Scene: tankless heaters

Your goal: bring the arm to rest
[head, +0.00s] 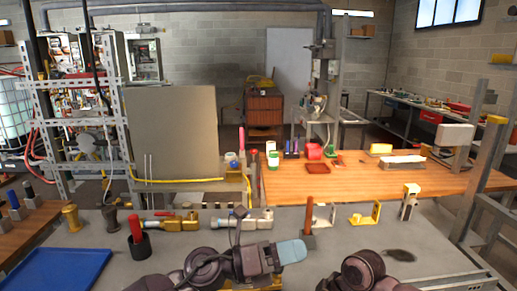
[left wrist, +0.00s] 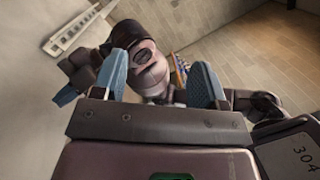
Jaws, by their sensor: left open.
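My left gripper (head: 290,251) reaches in from the bottom of the head view over the near grey bench, its pale blue finger pointing right. In the left wrist view its two blue fingers (left wrist: 160,78) stand wide apart with nothing held between them. A dark rounded arm link of mine shows behind the fingers there. My right arm (head: 365,272) shows only as a dark joint at the bottom of the head view; I cannot make out its gripper.
The grey bench (head: 190,243) carries brass fittings (head: 177,222), a red-handled tool in a black cup (head: 138,240) and a yellow bracket (head: 367,214). A blue tray (head: 55,270) lies at left. A wooden bench (head: 350,181) stands beyond. An upright hammer-like tool (head: 309,222) is near my left gripper.

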